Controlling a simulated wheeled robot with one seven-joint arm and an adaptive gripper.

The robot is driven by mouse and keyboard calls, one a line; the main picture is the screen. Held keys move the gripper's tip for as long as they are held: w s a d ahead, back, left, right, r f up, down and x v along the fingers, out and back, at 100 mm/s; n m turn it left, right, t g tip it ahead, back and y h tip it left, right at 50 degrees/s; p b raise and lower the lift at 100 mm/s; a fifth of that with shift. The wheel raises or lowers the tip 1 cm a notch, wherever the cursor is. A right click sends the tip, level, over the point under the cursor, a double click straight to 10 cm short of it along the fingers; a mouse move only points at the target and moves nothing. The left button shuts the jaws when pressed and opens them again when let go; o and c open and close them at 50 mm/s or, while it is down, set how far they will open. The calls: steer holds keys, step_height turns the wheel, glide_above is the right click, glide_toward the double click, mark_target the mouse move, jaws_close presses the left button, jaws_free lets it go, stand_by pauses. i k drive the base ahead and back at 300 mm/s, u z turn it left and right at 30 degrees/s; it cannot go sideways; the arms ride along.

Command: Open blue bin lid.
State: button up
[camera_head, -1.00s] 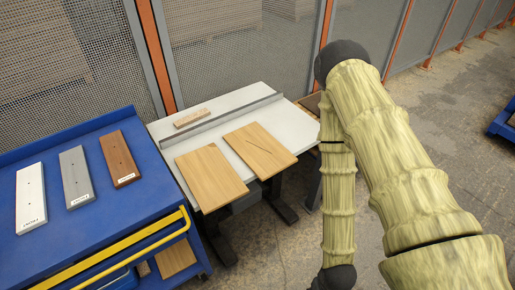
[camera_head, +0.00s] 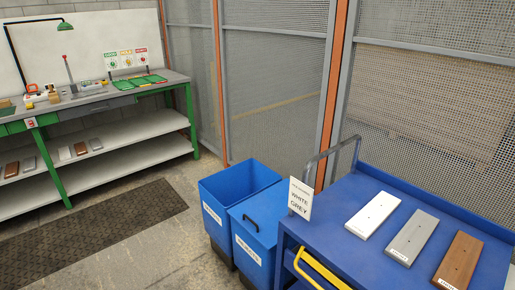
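Two blue bins stand side by side on the floor at the lower middle. The left blue bin (camera_head: 215,222) is open at the top, and its inner walls show. The right blue bin (camera_head: 250,258) is covered by a flat blue lid (camera_head: 266,208), which looks shut. A black handle (camera_head: 250,222) sits near the lid's front left edge. Both bins have white labels on their fronts, too small to read surely. My gripper and arm are not in view.
A blue cart (camera_head: 340,215) stands right against the bins, with a white sign (camera_head: 300,198) and white, grey and brown boards on top. A green-framed workbench (camera_head: 120,100) is at the back left. A dark mat (camera_head: 95,235) lies on the floor; mesh fencing stands behind.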

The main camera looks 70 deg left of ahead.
mark_target(260, 215)
steer(key=u, duration=2.3)
steer(key=k, duration=0.75)
steer(key=u, duration=0.6)
steer(key=k, duration=0.55)
steer(key=z, duration=0.7)
steer(key=i, duration=1.7)
steer(key=u, duration=0.75)
